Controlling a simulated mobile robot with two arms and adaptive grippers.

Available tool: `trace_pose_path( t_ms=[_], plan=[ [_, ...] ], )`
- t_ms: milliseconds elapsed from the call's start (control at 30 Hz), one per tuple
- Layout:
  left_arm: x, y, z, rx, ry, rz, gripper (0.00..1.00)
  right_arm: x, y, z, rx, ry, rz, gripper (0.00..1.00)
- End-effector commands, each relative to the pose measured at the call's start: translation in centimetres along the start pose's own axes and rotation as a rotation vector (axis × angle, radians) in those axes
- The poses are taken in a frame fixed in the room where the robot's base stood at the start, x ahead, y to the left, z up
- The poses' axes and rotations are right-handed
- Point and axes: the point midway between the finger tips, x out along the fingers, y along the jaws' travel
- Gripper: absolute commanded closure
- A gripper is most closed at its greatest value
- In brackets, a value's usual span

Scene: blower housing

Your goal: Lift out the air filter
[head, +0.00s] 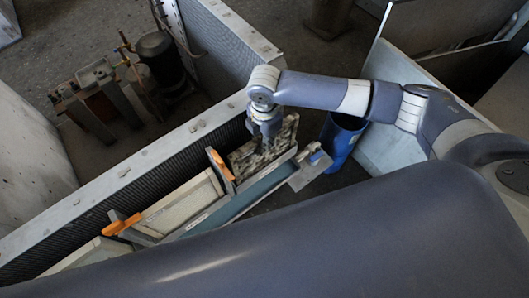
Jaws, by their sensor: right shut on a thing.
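The air filter (262,153), a flat panel with a dirty, mottled face, stands at the right end of the slot in the blower housing (150,155). My right gripper (267,128) comes down from above and is shut on the filter's top edge. The fingertips partly cover that edge. The filter's lower part is hidden behind the housing's front strip, so I cannot tell how deep it sits. My left gripper is not in view.
Cleaner pale panels (182,204) stand left of the filter, beside orange-handled latches (121,223). A blue bin (341,142) stands on the floor at the right. A metal bracket plate (309,173) juts out near it. A motor and pipes (158,58) lie behind.

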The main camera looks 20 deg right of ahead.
Motion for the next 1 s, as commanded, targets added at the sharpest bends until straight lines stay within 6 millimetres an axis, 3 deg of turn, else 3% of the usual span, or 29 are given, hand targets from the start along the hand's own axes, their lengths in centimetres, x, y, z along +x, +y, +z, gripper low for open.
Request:
trace_pose_path(
  t_ms=[267,700,1000],
  plan=[
    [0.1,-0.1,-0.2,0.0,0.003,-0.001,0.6,-0.6,0.1,0.0,0.0,0.001,0.003,1.0],
    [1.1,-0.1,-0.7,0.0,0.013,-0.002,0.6,-8.4,0.2,0.0,0.0,0.0,0.005,1.0],
    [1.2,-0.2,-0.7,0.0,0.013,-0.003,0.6,-10.1,0.0,0.0,0.001,0.0,0.0,1.0]
  ],
)
